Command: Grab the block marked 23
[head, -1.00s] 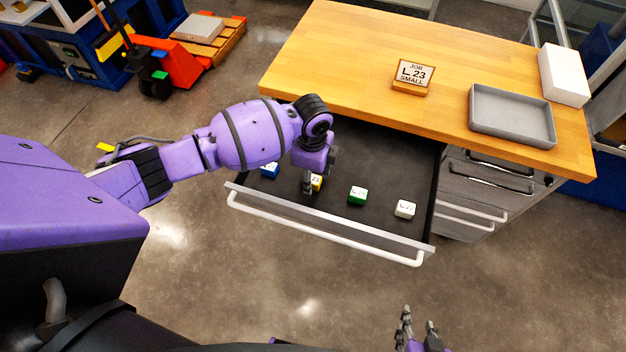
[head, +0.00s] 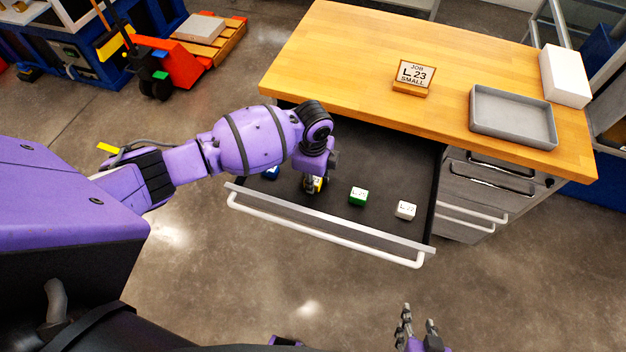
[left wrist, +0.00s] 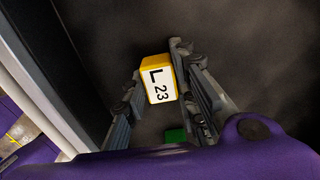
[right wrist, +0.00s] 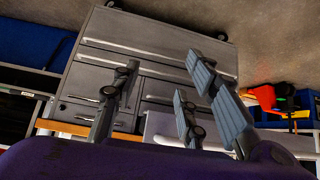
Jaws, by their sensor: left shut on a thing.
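The yellow block with a white face marked L 23 (left wrist: 160,85) is between the fingers of my left gripper (left wrist: 158,90) in the left wrist view. My left gripper is shut on it, inside the open drawer. In the head view the block (head: 317,184) is mostly hidden by my left gripper (head: 313,186). A sign on the bench reads JOB L 23 SMALL (head: 414,75). My right gripper (head: 418,322) is at the bottom of the head view, away from the drawer. Its fingers are spread and empty in the right wrist view (right wrist: 155,100).
A blue block (head: 271,173), a green block (head: 358,197) and a white block (head: 405,210) lie in the drawer. The drawer's front edge with a white handle (head: 325,237) faces me. A grey tray (head: 512,141) and a white box (head: 564,75) stand on the wooden bench.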

